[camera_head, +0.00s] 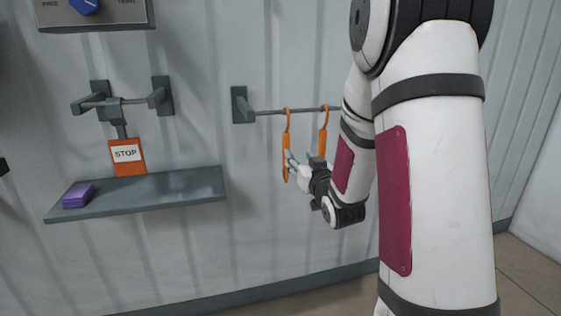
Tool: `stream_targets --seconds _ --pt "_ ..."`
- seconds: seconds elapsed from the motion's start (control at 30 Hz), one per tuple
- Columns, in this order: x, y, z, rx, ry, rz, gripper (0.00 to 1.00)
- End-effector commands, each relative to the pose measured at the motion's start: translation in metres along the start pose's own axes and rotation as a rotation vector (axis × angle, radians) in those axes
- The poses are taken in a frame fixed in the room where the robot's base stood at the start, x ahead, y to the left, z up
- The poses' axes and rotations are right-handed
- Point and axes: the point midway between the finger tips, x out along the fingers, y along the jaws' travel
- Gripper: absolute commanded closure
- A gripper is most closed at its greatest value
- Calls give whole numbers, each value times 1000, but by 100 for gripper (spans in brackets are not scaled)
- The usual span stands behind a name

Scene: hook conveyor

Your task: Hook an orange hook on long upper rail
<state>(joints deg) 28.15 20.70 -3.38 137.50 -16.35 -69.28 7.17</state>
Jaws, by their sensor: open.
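The long rail (270,112) is a thin grey bar on the wall, held by a dark bracket at its left end. My arm hides its right part. An orange hook (286,150) hangs on the rail. A second orange hook (323,128) hangs on the rail to its right, its lower part partly behind my gripper. My gripper (291,160) is open, with its fingers close to the lower half of the left hook. I cannot tell whether the fingers touch that hook or stand around it.
A short rail (93,104) with a hanging orange STOP sign (127,157) is on the wall at left. Below it, a grey shelf (165,191) holds a purple block (78,195). A panel with a blue knob (84,5) is at top left. The wall between shelf and hooks is clear.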

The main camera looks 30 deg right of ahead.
Motion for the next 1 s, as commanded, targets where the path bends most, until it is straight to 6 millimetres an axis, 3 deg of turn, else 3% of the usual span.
stream_targets --seconds 0.17,0.7,1.0 --pt "19 0 -1 0 2 -1 58" --pt "111 -1 0 0 1 0 58" --pt "134 0 0 0 0 0 58"
